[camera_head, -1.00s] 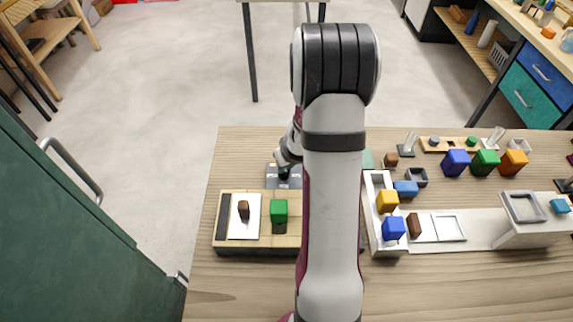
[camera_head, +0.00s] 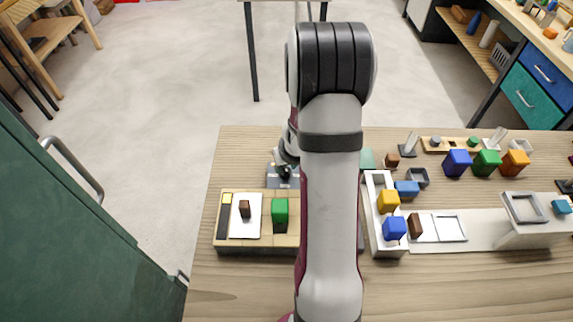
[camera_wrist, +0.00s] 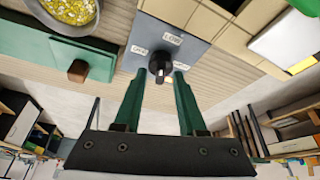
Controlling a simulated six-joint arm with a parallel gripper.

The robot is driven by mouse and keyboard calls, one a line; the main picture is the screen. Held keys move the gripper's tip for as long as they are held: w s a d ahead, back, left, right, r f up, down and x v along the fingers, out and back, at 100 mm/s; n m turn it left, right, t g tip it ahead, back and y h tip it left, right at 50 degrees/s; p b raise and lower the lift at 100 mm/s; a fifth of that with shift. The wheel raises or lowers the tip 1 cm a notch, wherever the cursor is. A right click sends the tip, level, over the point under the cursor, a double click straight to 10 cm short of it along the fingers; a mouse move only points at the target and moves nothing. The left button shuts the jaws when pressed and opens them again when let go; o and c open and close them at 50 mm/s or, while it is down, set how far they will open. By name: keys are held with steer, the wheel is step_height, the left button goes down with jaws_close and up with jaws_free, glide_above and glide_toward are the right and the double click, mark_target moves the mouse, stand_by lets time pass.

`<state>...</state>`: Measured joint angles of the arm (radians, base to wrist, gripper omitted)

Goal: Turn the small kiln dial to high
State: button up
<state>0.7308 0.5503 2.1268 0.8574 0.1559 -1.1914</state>
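The kiln dial (camera_wrist: 160,64) is a small black round knob with a bar grip on a grey panel (camera_wrist: 165,30). White labels sit around it, too small to read surely. In the wrist view my gripper (camera_wrist: 161,76) has two green fingers, apart, one on each side of the knob; I cannot tell whether either touches it. In the head view the panel (camera_head: 274,182) lies behind the wooden board, and my arm's end partly covers it and the knob.
A wooden board (camera_head: 255,247) with a brown peg (camera_head: 244,208) and a green block (camera_head: 280,214) is in front of the panel. A white tray (camera_head: 386,247) holds yellow and blue blocks to the right. In the wrist view a bowl of yellow bits (camera_wrist: 65,12) is upper left.

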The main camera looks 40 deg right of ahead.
steer(key=shift+r, duration=0.15)
steer(key=v, duration=1.5)
steer(key=shift+r, duration=0.25)
steer(key=shift+s, duration=0.1)
steer(key=g+y, duration=0.2)
steer(key=g, duration=0.2)
glide_above(285, 169)
steer(key=f, duration=1.4)
steer(key=shift+w+d+f, duration=0.2)
steer(key=shift+f, duration=0.2)
jaws_close()
